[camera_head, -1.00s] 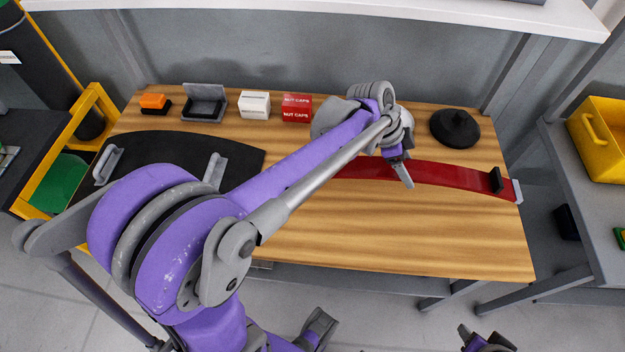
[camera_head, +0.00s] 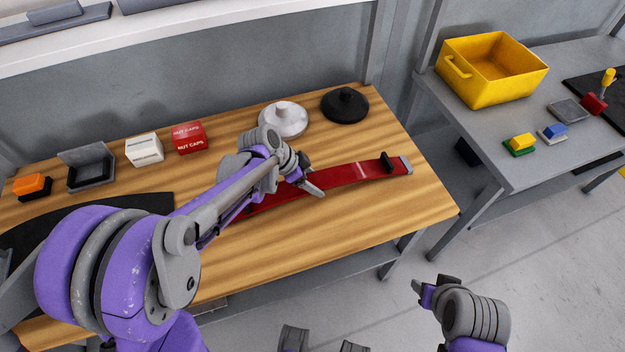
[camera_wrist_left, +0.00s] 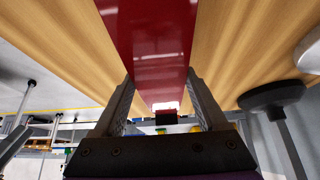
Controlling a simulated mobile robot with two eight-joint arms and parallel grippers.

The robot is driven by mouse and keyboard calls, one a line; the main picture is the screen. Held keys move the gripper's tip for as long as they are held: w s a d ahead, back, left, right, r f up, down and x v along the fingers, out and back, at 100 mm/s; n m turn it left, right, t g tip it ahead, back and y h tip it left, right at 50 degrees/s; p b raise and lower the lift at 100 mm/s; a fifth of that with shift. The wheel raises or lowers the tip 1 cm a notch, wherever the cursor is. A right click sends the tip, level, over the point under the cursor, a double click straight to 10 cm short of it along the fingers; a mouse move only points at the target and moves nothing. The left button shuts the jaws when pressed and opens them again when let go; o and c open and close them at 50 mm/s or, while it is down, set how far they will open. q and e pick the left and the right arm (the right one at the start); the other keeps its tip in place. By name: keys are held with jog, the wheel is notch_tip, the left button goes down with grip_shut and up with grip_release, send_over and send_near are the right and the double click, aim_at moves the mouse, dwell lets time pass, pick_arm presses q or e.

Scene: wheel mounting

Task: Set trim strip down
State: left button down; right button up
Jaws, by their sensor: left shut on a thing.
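The trim strip is the long, curved, glossy red piece (camera_head: 350,174) over the wooden table's right half, with a grey right end and a black block near it. My left gripper (camera_head: 308,183) is shut on the strip near its middle, and my arm hides part of its left portion. In the left wrist view the red strip (camera_wrist_left: 147,45) runs between the two fingers (camera_wrist_left: 158,105). The strip lies close to the tabletop, but I cannot tell whether it touches. My right gripper (camera_head: 432,290) is off the table's front edge, away from the strip; its jaw opening is unclear.
On the wooden table (camera_head: 400,215) stand a white round part (camera_head: 283,119), a black round part (camera_head: 345,105), a red nut caps box (camera_head: 188,137), a white box (camera_head: 144,149) and a grey open case (camera_head: 88,168). A yellow bin (camera_head: 490,75) stands on the grey bench. The table's front right is clear.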

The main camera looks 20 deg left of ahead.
pick_arm(q)
jog(key=shift+f, duration=0.1)
grip_release()
jog(key=shift+a+r, duration=0.1)
jog(key=shift+r, duration=0.2)
jog(key=p+v, duration=0.1)
jog(key=v, duration=1)
jog(key=s+f+n+t+y, duration=0.1)
jog(key=s+f+n+y, duration=0.1)
jog(key=s+n, duration=0.3)
jog(key=s+f+n+y, duration=0.2)
jog(key=s+n, duration=0.4)
jog(key=s, duration=0.7)
jog(key=shift+s+f+t+y, duration=0.25)
jog(key=shift+f+t+y, duration=0.15)
jog(key=shift+y, duration=0.2)
